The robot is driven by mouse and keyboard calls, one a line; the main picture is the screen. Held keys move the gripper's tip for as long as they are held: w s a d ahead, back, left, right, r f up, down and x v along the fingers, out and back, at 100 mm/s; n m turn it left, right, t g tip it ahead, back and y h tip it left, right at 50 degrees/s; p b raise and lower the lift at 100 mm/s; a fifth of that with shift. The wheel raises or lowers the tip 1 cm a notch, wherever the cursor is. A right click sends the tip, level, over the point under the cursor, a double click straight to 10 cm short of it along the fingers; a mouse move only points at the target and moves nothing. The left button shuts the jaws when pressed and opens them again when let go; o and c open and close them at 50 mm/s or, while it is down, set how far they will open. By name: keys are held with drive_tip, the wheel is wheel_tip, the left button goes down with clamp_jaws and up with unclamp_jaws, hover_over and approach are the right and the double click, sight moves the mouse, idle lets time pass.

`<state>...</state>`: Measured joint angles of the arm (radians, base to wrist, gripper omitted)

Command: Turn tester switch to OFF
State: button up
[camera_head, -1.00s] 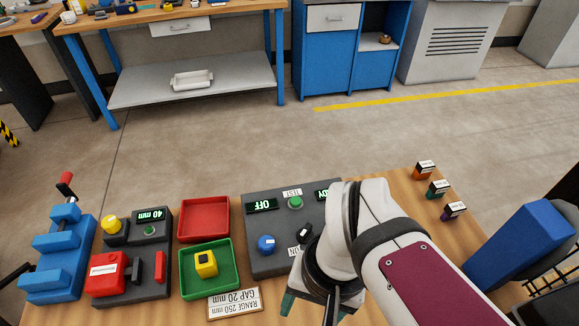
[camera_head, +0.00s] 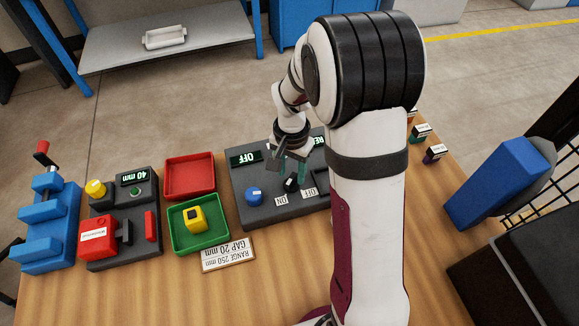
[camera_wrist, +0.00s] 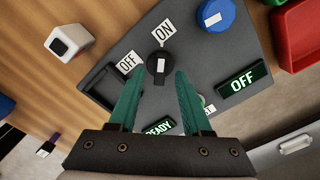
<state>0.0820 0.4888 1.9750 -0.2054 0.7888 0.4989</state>
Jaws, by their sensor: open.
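The tester (camera_head: 245,205) is a dark grey panel on the wooden bench. Its black rotary switch (camera_wrist: 158,65) sits between an OFF label (camera_wrist: 128,62) and an ON label (camera_wrist: 164,30) in the wrist view. The white mark on the knob seems to point between the labels, so I cannot tell its setting. A lit display (camera_head: 246,158) on the panel reads OFF. My gripper (camera_wrist: 168,75) has two green fingers. It is open and empty, above the panel with the knob just beyond and between the fingertips. In the head view the switch (camera_head: 291,184) shows beside the fingers.
A blue knob (camera_head: 254,194) is on the panel near the switch. A READY display (camera_wrist: 160,127) lies under the fingers. Red (camera_head: 190,158) and green (camera_head: 172,236) trays stand to the left, with a yellow block (camera_head: 195,219) in the green one.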

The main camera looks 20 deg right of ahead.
drive_tip(key=shift+f, duration=0.9)
clamp_jaws()
